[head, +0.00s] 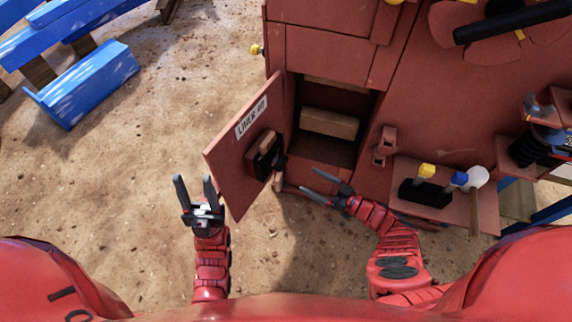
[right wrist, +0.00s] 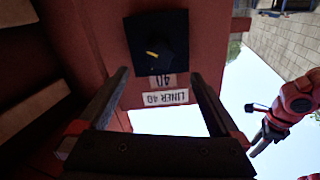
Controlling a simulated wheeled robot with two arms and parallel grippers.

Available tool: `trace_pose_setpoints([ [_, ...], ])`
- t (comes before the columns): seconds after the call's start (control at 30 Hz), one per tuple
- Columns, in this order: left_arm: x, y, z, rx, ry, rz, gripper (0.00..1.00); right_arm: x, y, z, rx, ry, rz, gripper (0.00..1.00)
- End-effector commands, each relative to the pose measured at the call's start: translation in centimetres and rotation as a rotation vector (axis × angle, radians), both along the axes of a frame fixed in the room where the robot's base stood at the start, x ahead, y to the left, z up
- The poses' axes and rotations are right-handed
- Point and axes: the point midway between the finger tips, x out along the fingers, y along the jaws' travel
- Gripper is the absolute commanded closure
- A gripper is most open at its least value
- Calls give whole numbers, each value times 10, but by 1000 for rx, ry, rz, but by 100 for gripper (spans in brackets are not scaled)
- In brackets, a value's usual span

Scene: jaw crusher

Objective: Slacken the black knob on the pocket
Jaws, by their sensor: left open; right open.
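A red door panel (head: 228,160) labelled LINER 40 stands open on the red machine. On its inner side is a black pocket (head: 264,146); a small dark part (head: 281,161), possibly the knob, juts from it, but I cannot tell for sure. In the right wrist view a black square piece (right wrist: 150,28) with a yellow mark sits beyond the fingers, by the LINER 40 label (right wrist: 165,98). My right gripper (head: 308,181) is open and empty, right of the pocket and apart from it. My left gripper (head: 193,180) is open and empty, left of the door.
The machine's open recess (head: 328,150) holds a tan block (head: 329,123). A side shelf (head: 463,207) carries a black holder (head: 425,193) with yellow and blue-topped items, near my right forearm. Blue beams (head: 85,85) lie at upper left. Sandy ground left of the door is clear.

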Motion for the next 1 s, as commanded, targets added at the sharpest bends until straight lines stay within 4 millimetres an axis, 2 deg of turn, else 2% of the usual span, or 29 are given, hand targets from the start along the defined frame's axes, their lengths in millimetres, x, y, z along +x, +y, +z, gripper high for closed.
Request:
trace_pose_setpoints([
  [0.2,0,0,-3,0,0,0,50,29,45,1,3,-3,2,1],
  [0.43,0,0,-9,0,0,0,50,51,77,0,1,-3,-1,1],
  [0.6,0,0,-11,0,0,0,50,57,88,0,1,-1,0,1],
  [0.87,0,0,-10,0,0,0,50,58,89,0,1,0,-1,1],
  [0.9,0,0,-10,0,0,0,50,58,89,0,0,-1,-1,3],
  [1.0,0,0,-10,0,0,0,50,58,89,0,0,-1,-1,21],
])
